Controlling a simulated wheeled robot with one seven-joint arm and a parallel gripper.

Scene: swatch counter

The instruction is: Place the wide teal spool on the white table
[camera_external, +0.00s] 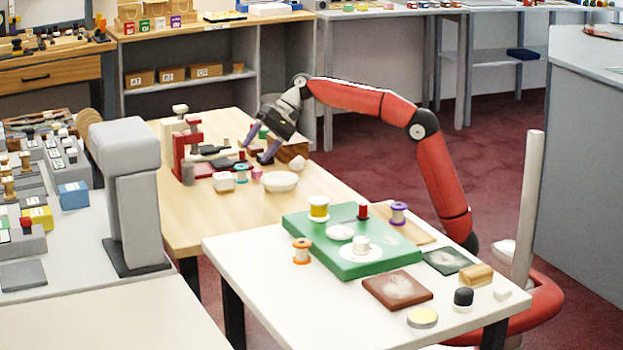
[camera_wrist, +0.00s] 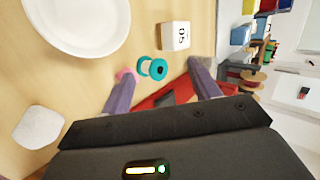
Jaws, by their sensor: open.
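The teal spool (camera_external: 241,173) stands on the wooden table, a short wide reel with a pale centre. In the wrist view the teal spool (camera_wrist: 143,66) lies between and just beyond my fingertips, apart from both. My gripper (camera_external: 259,149) is open and empty, angled down above the wooden table near the spool. Its two purple fingers also show in the wrist view (camera_wrist: 160,75). The white table (camera_external: 231,254) is in the foreground of the outside view, with a green board (camera_external: 300,235) on it.
A red stand (camera_external: 179,158) is behind left. The white table holds an orange spool (camera_external: 302,251), a brown plaque (camera_external: 397,290) and other items; its front left is clear.

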